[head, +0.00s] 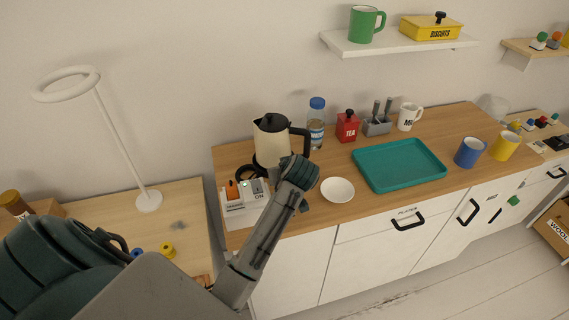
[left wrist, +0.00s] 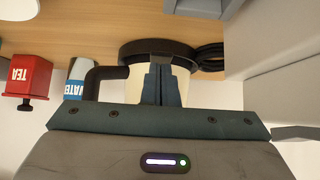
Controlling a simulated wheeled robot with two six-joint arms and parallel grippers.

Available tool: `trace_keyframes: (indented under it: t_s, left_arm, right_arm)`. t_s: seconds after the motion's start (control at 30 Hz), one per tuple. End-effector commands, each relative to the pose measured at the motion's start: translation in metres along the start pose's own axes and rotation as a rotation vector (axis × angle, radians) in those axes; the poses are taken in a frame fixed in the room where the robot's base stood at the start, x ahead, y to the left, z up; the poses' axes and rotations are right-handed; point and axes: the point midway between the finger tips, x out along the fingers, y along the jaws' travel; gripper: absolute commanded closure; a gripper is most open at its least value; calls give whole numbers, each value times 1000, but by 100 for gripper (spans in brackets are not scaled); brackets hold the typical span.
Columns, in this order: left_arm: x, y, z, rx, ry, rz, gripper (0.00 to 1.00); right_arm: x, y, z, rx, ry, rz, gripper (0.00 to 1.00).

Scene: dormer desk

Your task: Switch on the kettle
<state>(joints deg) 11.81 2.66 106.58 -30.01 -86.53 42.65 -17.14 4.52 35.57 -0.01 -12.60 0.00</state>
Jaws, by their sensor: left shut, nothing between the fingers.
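The cream kettle (head: 271,145) with a black lid and black handle stands upright near the left end of the wooden counter. In the left wrist view, which is upside down, its cream body (left wrist: 135,86) and black base (left wrist: 150,47) show behind my fingers. My left gripper (left wrist: 161,82) is shut and empty, in front of the kettle; I cannot tell whether it touches. In the head view my wrist hides the kettle's lower front. A white switch box (head: 236,211) with an orange switch and a grey part marked "ON" (head: 259,196) sits just left of my wrist. My right gripper is not in view.
A white bowl (head: 337,190) is close on the right of my wrist. A water bottle (head: 316,124), red tea tin (head: 347,127) and teal tray (head: 399,165) stand further right. A black cable coil (head: 246,172) lies left of the kettle.

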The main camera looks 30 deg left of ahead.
Motion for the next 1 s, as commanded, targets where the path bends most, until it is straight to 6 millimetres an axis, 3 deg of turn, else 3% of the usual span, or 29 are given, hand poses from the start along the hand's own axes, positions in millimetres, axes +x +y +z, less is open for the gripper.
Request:
trace_keyframes:
  t_s: [0.37, 0.5, 1.0]
  left_arm:
    - [2, 0, 2, 0, 1, 1, 100]
    - [12, 0, 15, 0, 12, 0, 100]
    - [2, 0, 4, -1, 12, 0, 100]
  right_arm:
    - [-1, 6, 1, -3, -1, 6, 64]
    - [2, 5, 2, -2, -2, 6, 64]
    - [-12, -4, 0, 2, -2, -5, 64]
